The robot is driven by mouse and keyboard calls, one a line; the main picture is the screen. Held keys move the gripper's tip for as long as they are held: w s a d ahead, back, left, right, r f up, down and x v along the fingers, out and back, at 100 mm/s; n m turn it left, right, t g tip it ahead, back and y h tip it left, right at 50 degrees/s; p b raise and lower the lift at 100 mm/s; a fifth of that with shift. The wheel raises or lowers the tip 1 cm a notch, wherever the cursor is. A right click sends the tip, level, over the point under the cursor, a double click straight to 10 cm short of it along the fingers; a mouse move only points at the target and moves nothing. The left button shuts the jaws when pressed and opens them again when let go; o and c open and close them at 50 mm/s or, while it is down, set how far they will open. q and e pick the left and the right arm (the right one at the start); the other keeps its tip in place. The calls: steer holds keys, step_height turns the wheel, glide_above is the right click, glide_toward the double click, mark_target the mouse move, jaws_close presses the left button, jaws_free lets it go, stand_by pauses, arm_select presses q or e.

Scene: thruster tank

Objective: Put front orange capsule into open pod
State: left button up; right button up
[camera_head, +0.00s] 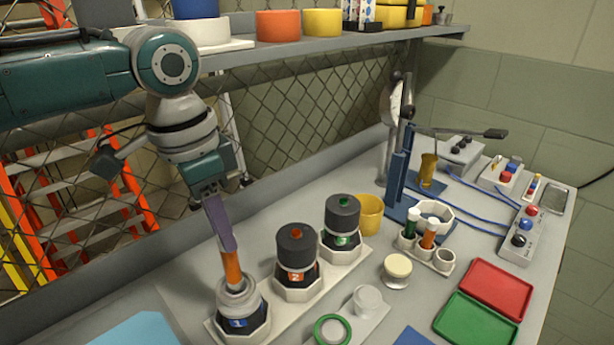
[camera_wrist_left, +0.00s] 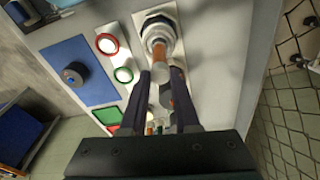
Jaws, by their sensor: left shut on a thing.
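My left gripper (camera_head: 219,222) points down and is shut on an orange capsule (camera_head: 231,267). The capsule stands nearly upright, its lower end at the mouth of the open pod marked 1 (camera_head: 241,311); how deep it sits is hard to tell. In the left wrist view the capsule (camera_wrist_left: 160,58) runs from between the fingertips (camera_wrist_left: 161,76) into the round opening of the pod (camera_wrist_left: 157,29). Another orange capsule (camera_head: 428,236) stands in a small white rack (camera_head: 438,259) beside a green one (camera_head: 411,222). My right gripper is not in view.
Pods 2 (camera_head: 296,260) and 3 (camera_head: 341,226) have dark caps on and stand just right of pod 1. A yellow cup (camera_head: 370,214), a cream-topped knob (camera_head: 397,270), and red (camera_head: 496,286) and green (camera_head: 477,321) trays lie further right. A mesh fence stands behind the bench.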

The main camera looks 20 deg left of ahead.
mark_target(229, 262)
arm_select(q)
steer(key=shift+f, duration=0.3)
steer(key=shift+f+b, duration=0.35)
steer(key=shift+f, duration=0.05)
steer(key=shift+f, duration=0.3)
steer(key=shift+f+b, duration=0.4)
steer(key=shift+f, duration=0.1)
steer(key=shift+f, duration=0.35)
steer(key=shift+f+b, duration=0.55)
steer(key=shift+f, duration=0.15)
steer(key=shift+f, duration=0.25)
stand_by(0.4)
steer(key=shift+f+b, duration=0.55)
steer(key=shift+f, duration=0.1)
